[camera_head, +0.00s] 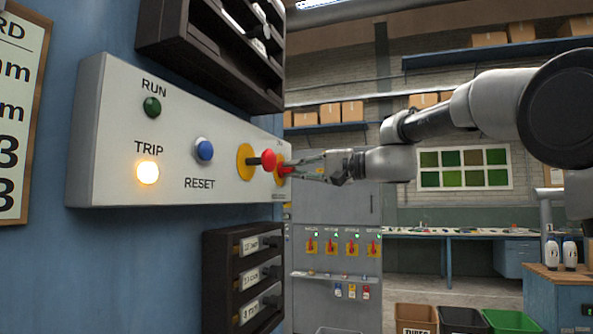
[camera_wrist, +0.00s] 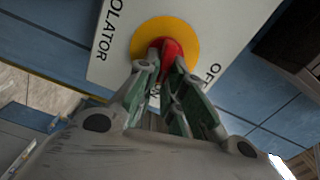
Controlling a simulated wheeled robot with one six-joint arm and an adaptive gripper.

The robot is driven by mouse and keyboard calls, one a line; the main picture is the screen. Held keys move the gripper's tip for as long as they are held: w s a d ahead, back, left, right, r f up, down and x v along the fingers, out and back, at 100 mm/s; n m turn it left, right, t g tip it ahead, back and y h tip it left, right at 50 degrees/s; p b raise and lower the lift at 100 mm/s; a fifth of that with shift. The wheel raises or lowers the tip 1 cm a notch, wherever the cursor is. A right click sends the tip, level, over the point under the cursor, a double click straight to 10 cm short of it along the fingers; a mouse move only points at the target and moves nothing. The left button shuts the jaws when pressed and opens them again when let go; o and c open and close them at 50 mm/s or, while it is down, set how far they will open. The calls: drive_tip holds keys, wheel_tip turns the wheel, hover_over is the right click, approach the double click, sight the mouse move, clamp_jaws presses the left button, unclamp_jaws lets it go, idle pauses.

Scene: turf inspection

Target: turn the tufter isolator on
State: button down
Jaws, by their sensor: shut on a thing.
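The isolator is a red handle (camera_wrist: 171,48) on a round yellow plate (camera_wrist: 190,32), with ISOLATOR, OFF and ON lettering around it in the wrist view. In the head view its yellow plate (camera_head: 279,163) shows at the right end of a grey control box (camera_head: 112,130), partly hidden behind a red mushroom button (camera_head: 268,160). My gripper (camera_wrist: 166,69) is shut on the handle, a finger on each side. It also shows in the head view (camera_head: 293,170), reaching in from the right. The fingers hide part of the handle, so I cannot tell its exact setting.
The box carries a dark green RUN lamp (camera_head: 152,107), a lit amber TRIP lamp (camera_head: 147,173) and a blue RESET button (camera_head: 204,150). Dark racks stand above (camera_head: 205,45) and below (camera_head: 220,285) the box. A cabinet with several red handles (camera_head: 340,215) stands behind.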

drive_tip(key=shift+w+d+m, duration=0.1)
drive_tip(key=shift+m, duration=1)
drive_tip(key=c, duration=1.5)
unclamp_jaws()
drive_tip(key=shift+f, duration=0.1)
drive_tip(key=v, duration=1.2)
drive_tip(key=shift+w, duration=0.1)
